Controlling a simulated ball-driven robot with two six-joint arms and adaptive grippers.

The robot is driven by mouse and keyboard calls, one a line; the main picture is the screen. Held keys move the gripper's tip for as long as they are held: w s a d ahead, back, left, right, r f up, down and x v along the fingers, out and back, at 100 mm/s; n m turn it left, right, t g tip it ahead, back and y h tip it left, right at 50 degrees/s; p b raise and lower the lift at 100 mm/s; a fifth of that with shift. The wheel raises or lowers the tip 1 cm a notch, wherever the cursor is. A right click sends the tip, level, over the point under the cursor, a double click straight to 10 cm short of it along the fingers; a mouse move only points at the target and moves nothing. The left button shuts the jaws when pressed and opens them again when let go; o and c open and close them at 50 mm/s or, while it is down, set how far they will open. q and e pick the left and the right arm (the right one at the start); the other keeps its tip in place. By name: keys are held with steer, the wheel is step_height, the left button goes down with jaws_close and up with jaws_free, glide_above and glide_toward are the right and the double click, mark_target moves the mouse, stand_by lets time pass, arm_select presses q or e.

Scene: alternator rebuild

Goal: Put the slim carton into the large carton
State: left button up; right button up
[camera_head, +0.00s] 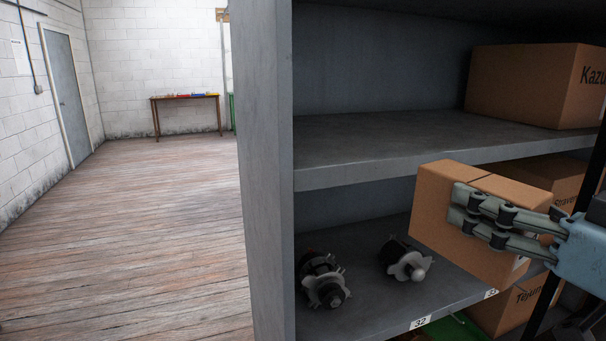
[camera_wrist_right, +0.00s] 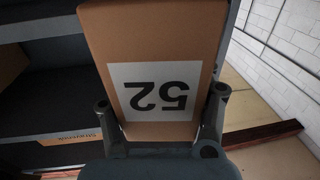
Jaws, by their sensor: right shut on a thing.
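My right gripper (camera_head: 468,207) is shut on a slim brown carton (camera_head: 438,222) in the head view and holds it in front of the shelving. The wrist view shows that carton (camera_wrist_right: 155,38) between the two fingers, with a white label reading "52" upside down. A large brown carton (camera_head: 520,88) marked "Kazu…" stands on the upper shelf at the right. Another carton (camera_head: 546,178) is partly hidden behind the gripper, and one marked "Tejum…" (camera_head: 512,308) sits low at the right. I cannot tell which is the large carton. My left gripper is not in view.
Two alternator parts, one (camera_head: 323,281) at left and one (camera_head: 406,262) at right, lie on the lower shelf (camera_head: 372,312). The upper shelf (camera_head: 390,140) is bare left of its carton. A grey side panel (camera_head: 264,170) bounds the shelving; open wooden floor (camera_head: 150,230) lies left.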

step_height(320, 180, down, 20)
steer(key=b, duration=1.7)
steer(key=shift+d+f+b, duration=0.15)
steer(key=shift+b, duration=0.25)
steer(key=shift+w, duration=0.1)
